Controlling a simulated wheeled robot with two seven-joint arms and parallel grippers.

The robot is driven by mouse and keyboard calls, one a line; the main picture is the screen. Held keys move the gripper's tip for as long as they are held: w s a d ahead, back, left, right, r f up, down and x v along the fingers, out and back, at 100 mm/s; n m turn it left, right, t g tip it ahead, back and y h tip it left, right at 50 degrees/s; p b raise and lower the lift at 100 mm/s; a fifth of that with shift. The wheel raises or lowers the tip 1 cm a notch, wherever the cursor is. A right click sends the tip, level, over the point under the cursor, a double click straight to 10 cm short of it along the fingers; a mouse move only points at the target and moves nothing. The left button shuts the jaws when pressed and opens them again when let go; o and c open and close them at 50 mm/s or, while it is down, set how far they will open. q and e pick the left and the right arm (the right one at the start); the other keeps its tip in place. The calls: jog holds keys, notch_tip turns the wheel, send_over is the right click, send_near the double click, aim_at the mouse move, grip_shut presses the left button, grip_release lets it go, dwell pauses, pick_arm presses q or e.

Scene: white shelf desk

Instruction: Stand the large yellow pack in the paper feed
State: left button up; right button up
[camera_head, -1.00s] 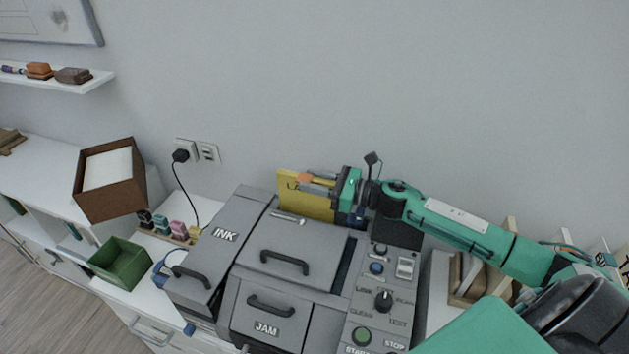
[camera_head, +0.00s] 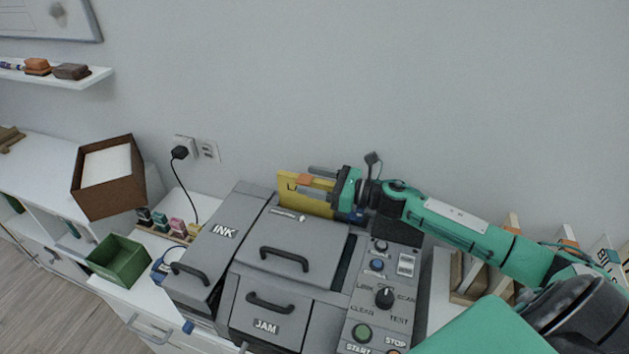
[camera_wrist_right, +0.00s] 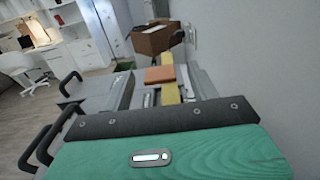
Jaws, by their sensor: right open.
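The large yellow pack (camera_head: 312,202) stands upright at the back of the grey printer, its lower part hidden behind the lid. It looks seated in the paper feed, though the slot itself is hidden. In the right wrist view its top edge is a thin yellow strip (camera_wrist_right: 171,93). An orange piece (camera_head: 305,179) sits at its top edge and also shows in the wrist view (camera_wrist_right: 160,74). My right gripper (camera_head: 318,181) is open, with one finger behind the pack and one in front. My left gripper is out of view.
The printer (camera_head: 295,240) has INK and JAM lids with black handles, and a control panel (camera_head: 380,300) at right. The wall is close behind. A brown box (camera_head: 110,195) and a green bin (camera_head: 118,260) stand left. Wooden racks (camera_head: 475,285) stand right, under my arm.

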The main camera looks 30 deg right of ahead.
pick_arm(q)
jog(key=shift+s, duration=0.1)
pick_arm(e)
jog(key=shift+r, duration=0.2)
pick_arm(q)
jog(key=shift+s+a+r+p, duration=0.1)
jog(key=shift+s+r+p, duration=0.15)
jog(key=shift+p, duration=0.15)
pick_arm(e)
notch_tip(320, 180, up, 20)
jog(key=shift+f, duration=0.2)
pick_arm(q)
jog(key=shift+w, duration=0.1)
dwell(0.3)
